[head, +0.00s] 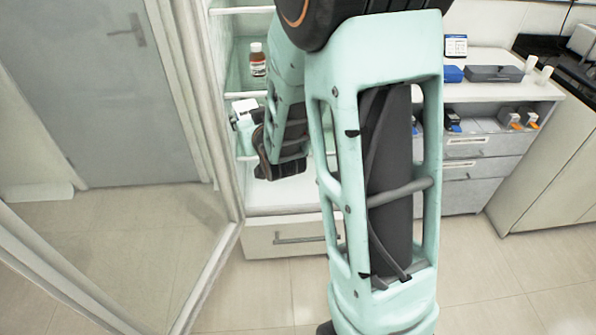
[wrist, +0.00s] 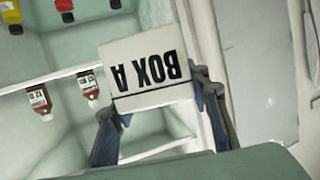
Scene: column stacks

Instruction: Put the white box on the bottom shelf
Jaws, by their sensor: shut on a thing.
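The white box (wrist: 150,68) has "BOX A" on its face, upside down in the wrist view. My gripper (wrist: 157,105) is shut on it, with one finger at each side. The bottom shelf (head: 285,198) is a pale board above a drawer, below the box. My arm hides much of the cabinet's right side.
A brown bottle (head: 257,60) stands on a higher shelf. The wrist view shows several bottles, including a red-brown one (wrist: 40,99). The open glass door (head: 170,190) stands left of the cabinet. A counter with small boxes (head: 495,73) is at right. The visible bottom shelf is clear.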

